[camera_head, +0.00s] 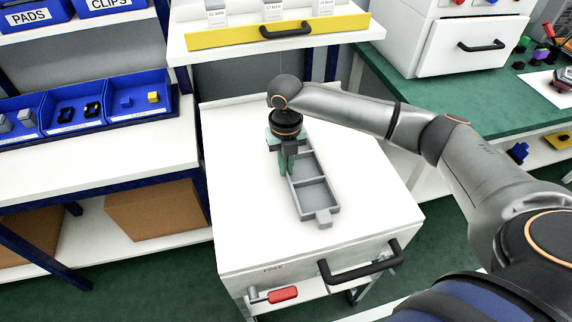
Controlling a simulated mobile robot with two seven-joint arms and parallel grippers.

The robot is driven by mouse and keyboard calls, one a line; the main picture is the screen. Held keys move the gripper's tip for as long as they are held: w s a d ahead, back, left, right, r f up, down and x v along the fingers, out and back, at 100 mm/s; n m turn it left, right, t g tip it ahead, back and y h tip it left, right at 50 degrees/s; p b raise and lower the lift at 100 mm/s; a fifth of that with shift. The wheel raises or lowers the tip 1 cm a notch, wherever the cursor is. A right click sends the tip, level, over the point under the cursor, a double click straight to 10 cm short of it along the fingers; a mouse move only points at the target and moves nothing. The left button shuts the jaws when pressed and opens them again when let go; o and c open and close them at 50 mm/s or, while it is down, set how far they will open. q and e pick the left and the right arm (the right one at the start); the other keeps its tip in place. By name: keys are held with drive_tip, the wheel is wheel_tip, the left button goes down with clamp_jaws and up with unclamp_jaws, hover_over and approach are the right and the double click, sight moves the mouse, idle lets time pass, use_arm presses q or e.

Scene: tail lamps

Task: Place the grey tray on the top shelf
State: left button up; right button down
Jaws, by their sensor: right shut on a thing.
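The grey tray (318,196) is a long, narrow tray with compartments. It lies on or just above the white cart top (370,205); I cannot tell which. My right gripper (289,172) reaches down at the tray's left side and is shut on it. The wrist hides part of the tray's far end. The compartments that show look empty. A white shelf with a yellow front strip (230,40) stands behind the cart, with small labelled items on it. My left gripper is not in view.
Blue bins (62,118) with small parts stand on the left shelf. A white drawer unit (462,50) stands on the green bench at the right. The cart has a black handle (362,266), and a red-handled tool (283,294) lies below it. The cart top's right side is clear.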

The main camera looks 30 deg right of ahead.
drive_tip(key=shift+f, duration=0.1)
drive_tip(key=c, duration=1)
unclamp_jaws()
wheel_tip(320, 180, up, 12)
drive_tip(key=shift+s, duration=0.1)
